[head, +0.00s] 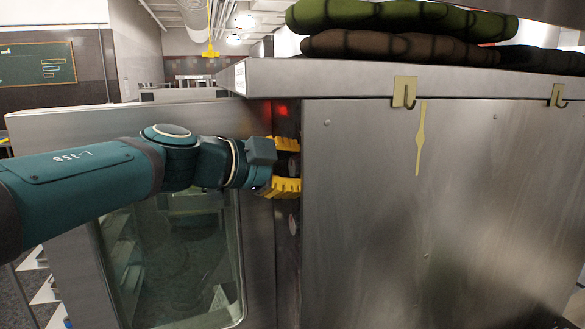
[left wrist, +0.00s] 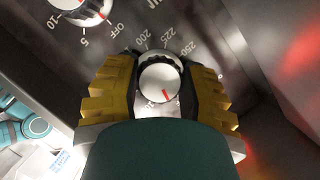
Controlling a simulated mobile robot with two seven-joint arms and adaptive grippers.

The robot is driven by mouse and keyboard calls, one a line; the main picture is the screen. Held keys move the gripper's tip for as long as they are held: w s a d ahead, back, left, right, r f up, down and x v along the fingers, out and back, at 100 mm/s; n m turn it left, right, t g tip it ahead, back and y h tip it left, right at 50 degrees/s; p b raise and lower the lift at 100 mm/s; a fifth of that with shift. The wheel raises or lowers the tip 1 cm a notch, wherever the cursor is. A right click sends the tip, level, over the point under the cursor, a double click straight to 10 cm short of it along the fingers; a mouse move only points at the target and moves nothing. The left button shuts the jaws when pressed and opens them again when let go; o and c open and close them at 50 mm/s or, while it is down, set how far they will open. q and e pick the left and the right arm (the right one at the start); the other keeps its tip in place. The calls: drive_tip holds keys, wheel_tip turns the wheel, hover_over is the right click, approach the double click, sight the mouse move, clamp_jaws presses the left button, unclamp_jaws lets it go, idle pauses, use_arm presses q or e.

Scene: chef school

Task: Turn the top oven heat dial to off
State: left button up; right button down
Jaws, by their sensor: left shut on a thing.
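The heat dial (left wrist: 160,83) is a round silver-white knob with a red mark, seen in the left wrist view. Numbers 200, 225 and 250 show around it; labels on its near side are mostly hidden by my gripper. Its red mark points toward the bottom of that picture. My left gripper (head: 287,166) has its yellow fingers on both sides of the dial and is shut on it; the fingers also show in the left wrist view (left wrist: 159,88). In the head view the fingers mostly hide the dial. My right gripper is not in view.
A second dial (left wrist: 85,8), marked OFF, 5 and 10, sits apart on the same panel. A lower knob (head: 293,222) shows below my gripper. The glass oven door (head: 170,265) stands at left. Folded cloths (head: 395,18) lie on the steel top; hooks (head: 404,92) hang from its edge.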

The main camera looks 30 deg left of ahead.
use_arm(q)
drive_tip(key=shift+n+g+h, duration=0.3)
drive_tip(key=shift+n+g, duration=0.3)
drive_tip(key=shift+n, duration=0.5)
drive_tip(key=o, duration=1.2)
drive_tip(key=shift+w, duration=0.1)
drive_tip(key=v, duration=1.2)
